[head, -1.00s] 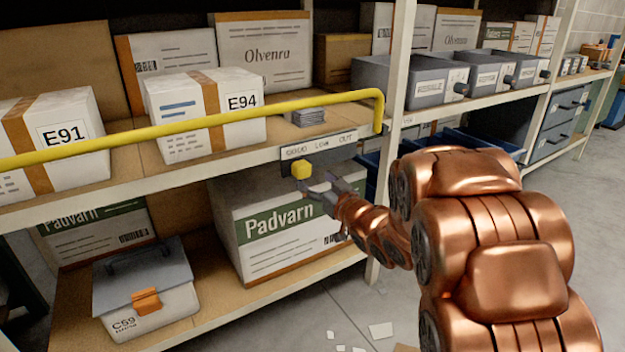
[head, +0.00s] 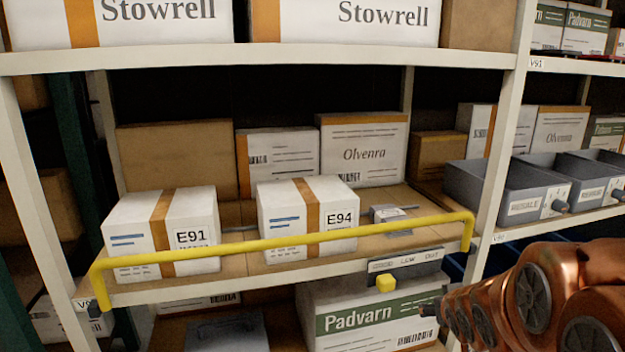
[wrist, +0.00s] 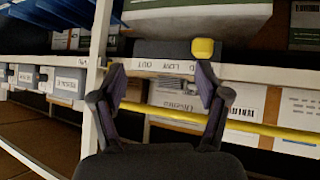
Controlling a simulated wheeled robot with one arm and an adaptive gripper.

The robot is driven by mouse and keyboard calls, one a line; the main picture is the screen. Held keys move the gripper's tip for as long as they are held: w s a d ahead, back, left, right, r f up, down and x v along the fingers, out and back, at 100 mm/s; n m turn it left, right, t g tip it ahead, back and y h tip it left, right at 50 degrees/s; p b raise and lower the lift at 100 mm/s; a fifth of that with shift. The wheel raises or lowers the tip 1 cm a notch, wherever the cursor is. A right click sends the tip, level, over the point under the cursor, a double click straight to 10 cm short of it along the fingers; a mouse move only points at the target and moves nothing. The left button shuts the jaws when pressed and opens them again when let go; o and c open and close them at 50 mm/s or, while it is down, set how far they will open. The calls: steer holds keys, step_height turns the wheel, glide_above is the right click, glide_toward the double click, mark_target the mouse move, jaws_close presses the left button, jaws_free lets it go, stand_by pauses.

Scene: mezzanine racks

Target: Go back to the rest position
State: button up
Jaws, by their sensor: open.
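My gripper is open and empty, its two dark fingers spread apart in the wrist view (wrist: 161,76). In the head view its dark tip (head: 431,308) shows low at the right, just right of a yellow knob (head: 386,283) and in front of the Padvarn box. The copper arm fills the lower right corner and hides part of the gripper. The knob also shows in the wrist view (wrist: 202,49), beyond the right fingertip and apart from it. The wrist view looks upside down.
A yellow rail (head: 290,241) runs along the shelf front, before boxes E91 (head: 190,205) and E94 (head: 330,205). The Padvarn box (head: 345,300) stands below. A white upright (head: 503,130) and grey bins (head: 510,190) are to the right.

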steer(key=s+a+r+g+p, duration=0.3)
steer(key=s+r+p, duration=0.3)
steer(key=s, duration=0.5)
steer(key=s+a+r+g+y+p, duration=0.1)
steer(key=s+a+r+g+p, duration=0.2)
steer(key=s, duration=0.9)
steer(key=s+a+r+g+p, duration=0.3)
steer(key=s+r+g+p, duration=0.2)
steer(key=s+r+p, duration=0.4)
steer(key=shift+s+a+y+p, duration=0.25)
steer(key=shift+s+y+p, duration=0.15)
steer(key=shift+s, duration=0.75)
